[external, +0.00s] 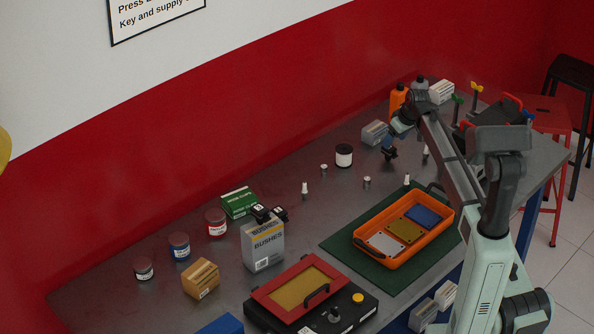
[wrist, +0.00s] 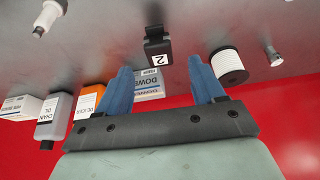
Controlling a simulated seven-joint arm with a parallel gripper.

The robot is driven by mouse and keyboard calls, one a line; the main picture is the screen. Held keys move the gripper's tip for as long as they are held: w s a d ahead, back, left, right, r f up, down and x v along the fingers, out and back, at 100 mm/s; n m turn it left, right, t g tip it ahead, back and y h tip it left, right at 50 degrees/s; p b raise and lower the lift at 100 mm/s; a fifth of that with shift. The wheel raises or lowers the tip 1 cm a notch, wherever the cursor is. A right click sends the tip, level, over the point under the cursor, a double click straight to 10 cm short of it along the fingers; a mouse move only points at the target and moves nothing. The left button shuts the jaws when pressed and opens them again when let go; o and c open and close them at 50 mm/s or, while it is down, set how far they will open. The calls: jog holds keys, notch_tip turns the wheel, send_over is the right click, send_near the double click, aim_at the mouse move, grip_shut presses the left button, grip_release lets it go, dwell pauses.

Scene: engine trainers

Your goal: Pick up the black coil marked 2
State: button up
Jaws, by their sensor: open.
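The black coil marked 2 (wrist: 158,48) shows in the wrist view, with a white label bearing the number facing me. It appears centred between the two blue fingers of my gripper (wrist: 159,66), just ahead of their tips, with no visible contact. My gripper is open and empty. In the external view, my gripper (external: 389,145) is low over the far part of the bench, beside a grey-white box (external: 374,133). A small dark shape below the fingers there is too small to tell apart clearly.
A white roll with black ends (wrist: 228,66) stands close to the right finger. A dowel box (wrist: 148,86), an orange bottle (wrist: 87,101) and a grey bottle (wrist: 54,115) are nearby. An orange tray (external: 365,240) sits on a green mat (external: 343,247) nearer the front.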

aim_at(387, 151)
jog(key=shift+x, duration=4.1)
jog(key=shift+c, duration=0.5)
jog(key=c, duration=1)
